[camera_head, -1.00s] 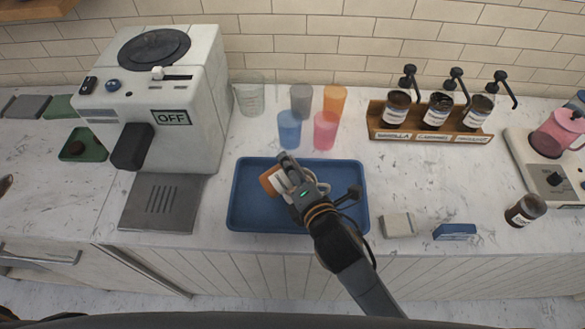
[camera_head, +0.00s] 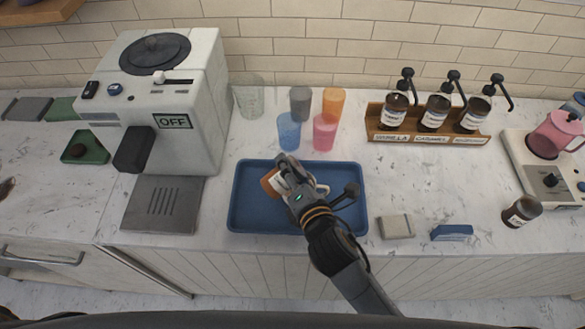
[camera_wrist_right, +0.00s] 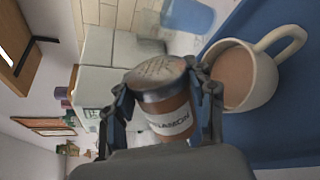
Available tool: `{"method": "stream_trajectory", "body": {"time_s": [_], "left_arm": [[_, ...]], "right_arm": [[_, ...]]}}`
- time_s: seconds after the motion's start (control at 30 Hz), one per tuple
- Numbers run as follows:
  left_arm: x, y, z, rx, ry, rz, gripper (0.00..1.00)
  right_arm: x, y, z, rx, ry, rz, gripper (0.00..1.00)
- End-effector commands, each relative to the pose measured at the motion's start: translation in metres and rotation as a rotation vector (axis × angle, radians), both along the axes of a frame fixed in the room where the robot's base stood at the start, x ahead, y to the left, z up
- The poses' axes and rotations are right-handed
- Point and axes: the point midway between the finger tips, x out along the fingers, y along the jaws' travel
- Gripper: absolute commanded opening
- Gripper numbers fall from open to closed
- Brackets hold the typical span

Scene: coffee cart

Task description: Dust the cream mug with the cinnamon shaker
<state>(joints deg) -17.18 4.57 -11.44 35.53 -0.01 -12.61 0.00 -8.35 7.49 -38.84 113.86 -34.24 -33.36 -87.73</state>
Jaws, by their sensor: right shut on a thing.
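My right gripper (camera_head: 286,172) is over the blue tray and shut on the cinnamon shaker (camera_head: 269,181). In the right wrist view the shaker (camera_wrist_right: 168,108) has a brown body, a partly readable white label and a perforated metal lid, held between both fingers (camera_wrist_right: 165,108). The cream mug (camera_wrist_right: 251,75) stands upright close beside it and holds a brown drink. In the head view the mug is mostly hidden behind my gripper; its handle (camera_head: 323,189) shows. I cannot tell whether shaker and mug touch. My left gripper is not in view.
The blue tray (camera_head: 250,216) lies mid-counter. The coffee machine (camera_head: 205,95) is left, several cups including a pink one (camera_head: 325,132) stand behind, and a syrup rack (camera_head: 430,134) is back right.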

Motion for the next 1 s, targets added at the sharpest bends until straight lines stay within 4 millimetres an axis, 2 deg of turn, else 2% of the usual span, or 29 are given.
{"method": "stream_trajectory", "body": {"time_s": [0.3,0.7,1.0], "left_arm": [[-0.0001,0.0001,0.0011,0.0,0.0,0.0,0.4],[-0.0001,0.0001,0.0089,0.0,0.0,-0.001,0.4],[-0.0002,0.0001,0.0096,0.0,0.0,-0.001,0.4]], "right_arm": [[0.0002,0.0,0.0015,-0.009,-0.006,0.001,0.19],[0.001,-0.0014,0.0088,-0.136,-0.079,0.001,0.19],[0.0011,-0.0017,0.0095,-0.166,-0.097,0.001,0.19]]}}
